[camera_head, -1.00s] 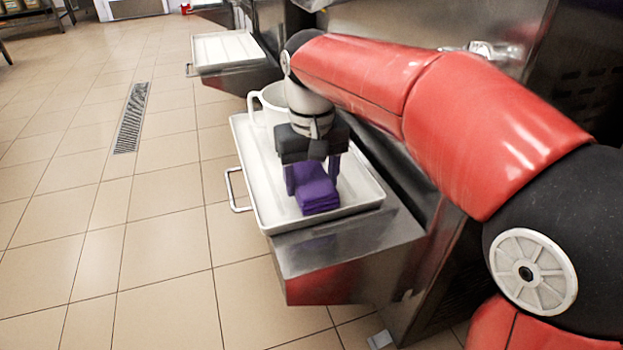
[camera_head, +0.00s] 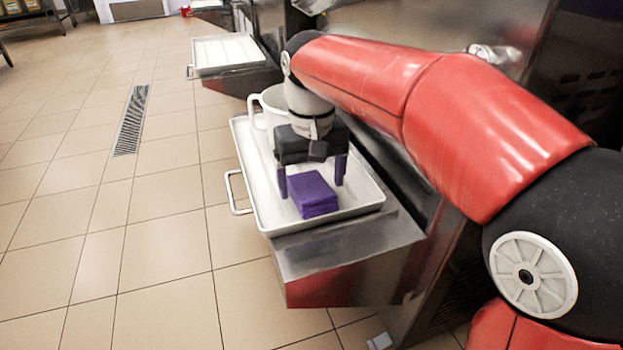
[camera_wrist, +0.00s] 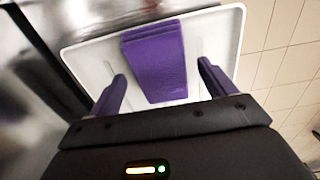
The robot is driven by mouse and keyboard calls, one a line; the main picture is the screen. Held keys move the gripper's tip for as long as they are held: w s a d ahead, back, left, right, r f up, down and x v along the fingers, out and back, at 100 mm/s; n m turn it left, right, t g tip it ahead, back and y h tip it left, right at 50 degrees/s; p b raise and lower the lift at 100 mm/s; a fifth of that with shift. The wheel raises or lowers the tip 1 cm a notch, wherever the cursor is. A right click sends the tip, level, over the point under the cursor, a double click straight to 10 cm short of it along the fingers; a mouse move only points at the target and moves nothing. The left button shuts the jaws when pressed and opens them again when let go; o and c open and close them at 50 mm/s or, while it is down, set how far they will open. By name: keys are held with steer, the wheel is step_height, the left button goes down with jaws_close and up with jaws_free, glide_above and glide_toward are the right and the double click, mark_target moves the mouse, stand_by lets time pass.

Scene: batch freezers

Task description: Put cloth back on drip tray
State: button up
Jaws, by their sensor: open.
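The folded purple cloth (camera_head: 314,196) lies on the near part of the white drip tray (camera_head: 368,200). In the wrist view the cloth (camera_wrist: 155,62) rests on the tray (camera_wrist: 226,50), between and beyond the two purple fingers. My gripper (camera_head: 311,188) is open above the tray, one finger on either side of the cloth with a gap to each. It also shows in the wrist view (camera_wrist: 163,82). Nothing is held. The side of the cloth facing the gripper is partly hidden in the head view.
A white pitcher (camera_head: 270,104) stands at the far end of the tray, close to my wrist. The tray sits on a steel ledge (camera_head: 345,250) on the freezer front. A second white tray (camera_head: 228,52) is farther back. The tiled floor at left is clear.

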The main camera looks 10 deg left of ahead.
mark_target(311, 188)
step_height(311, 188, up, 12)
steer(key=p, duration=0.3)
steer(key=shift+f, duration=0.1)
